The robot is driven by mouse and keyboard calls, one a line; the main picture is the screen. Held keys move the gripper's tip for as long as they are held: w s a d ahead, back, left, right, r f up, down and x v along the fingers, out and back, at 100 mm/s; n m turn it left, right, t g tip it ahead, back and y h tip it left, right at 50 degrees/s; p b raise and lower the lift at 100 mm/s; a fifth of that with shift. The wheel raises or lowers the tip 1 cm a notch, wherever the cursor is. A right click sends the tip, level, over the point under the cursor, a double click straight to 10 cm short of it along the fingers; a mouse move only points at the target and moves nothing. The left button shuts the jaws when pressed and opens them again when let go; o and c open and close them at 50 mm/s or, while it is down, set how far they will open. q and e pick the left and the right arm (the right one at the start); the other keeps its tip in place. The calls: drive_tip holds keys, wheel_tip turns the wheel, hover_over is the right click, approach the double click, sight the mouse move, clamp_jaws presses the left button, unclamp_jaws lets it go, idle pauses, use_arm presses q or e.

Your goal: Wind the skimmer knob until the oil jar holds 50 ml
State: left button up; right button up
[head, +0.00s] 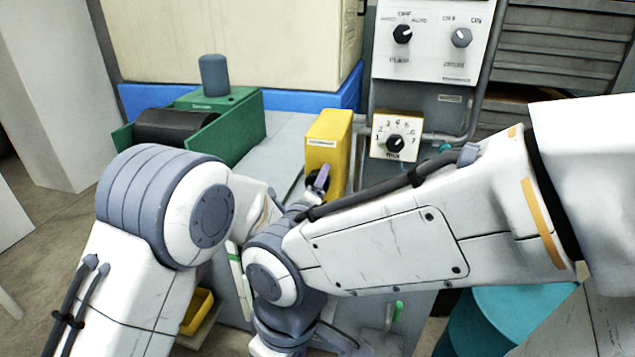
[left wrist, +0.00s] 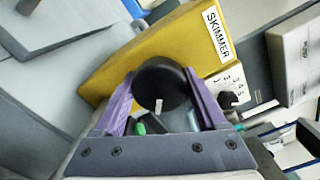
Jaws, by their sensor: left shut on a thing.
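The yellow skimmer box (head: 327,139) stands at the middle of the head view. In the left wrist view, the skimmer box (left wrist: 150,58) carries a white SKIMMER label. Its round black knob (left wrist: 160,82) has a white mark pointing toward the picture's bottom. My left gripper (left wrist: 160,77) has its purple fingers shut on the knob, one on each side. In the head view my left gripper (head: 320,178) shows only as a bit of purple at the box's front.
A cream dial box (head: 384,150), numbered 1 to 7, stands right of the skimmer. A switch panel (head: 431,66) is above it. A green unit with a black roller (head: 175,127) is at left. A teal drum (head: 510,318) stands lower right. My right arm crosses in front.

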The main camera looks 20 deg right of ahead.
use_arm(q)
drive_tip(key=shift+f, duration=0.1)
drive_tip(key=o, duration=1.3)
drive_tip(key=v, duration=1)
drive_tip(key=shift+s+a+p, duration=0.15)
drive_tip(key=shift+s+p, duration=0.1)
drive_tip(key=shift+p, duration=0.15)
